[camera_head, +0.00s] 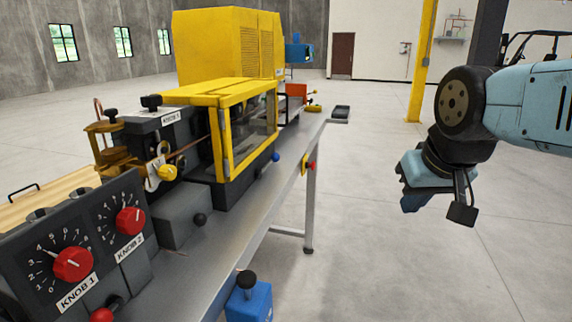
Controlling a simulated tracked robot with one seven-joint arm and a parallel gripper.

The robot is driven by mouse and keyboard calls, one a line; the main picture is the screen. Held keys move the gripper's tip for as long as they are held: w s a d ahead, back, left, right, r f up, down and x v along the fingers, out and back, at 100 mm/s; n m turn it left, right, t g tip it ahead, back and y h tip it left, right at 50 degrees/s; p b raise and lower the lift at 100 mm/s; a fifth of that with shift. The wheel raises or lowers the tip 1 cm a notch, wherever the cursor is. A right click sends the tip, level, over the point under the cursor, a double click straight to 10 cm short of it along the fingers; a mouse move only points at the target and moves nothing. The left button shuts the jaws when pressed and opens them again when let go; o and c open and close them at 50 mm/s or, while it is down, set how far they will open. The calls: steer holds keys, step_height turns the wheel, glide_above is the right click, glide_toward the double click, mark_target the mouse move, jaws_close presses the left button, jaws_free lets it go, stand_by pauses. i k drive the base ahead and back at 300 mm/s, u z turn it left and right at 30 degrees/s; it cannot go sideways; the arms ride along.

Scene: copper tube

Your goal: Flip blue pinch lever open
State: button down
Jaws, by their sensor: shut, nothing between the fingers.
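A small blue ball knob (276,156) sticks out of the front side of the machine, just right of the yellow-framed guard. It seems to be the end of the blue pinch lever; its shaft is too small to make out. My gripper (411,203) hangs at the right, over open floor, pointing down. It is shut and empty, well to the right of the blue knob and apart from the bench.
The grey bench (235,240) carries the machine, the yellow guard (248,128) and red knobs (72,264). A yellow post (422,65) stands behind. Floor between bench and arm is clear.

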mark_target(274, 156)
steer(key=z, duration=0.05)
steer(key=i, duration=0.9)
steer(key=u, duration=0.1)
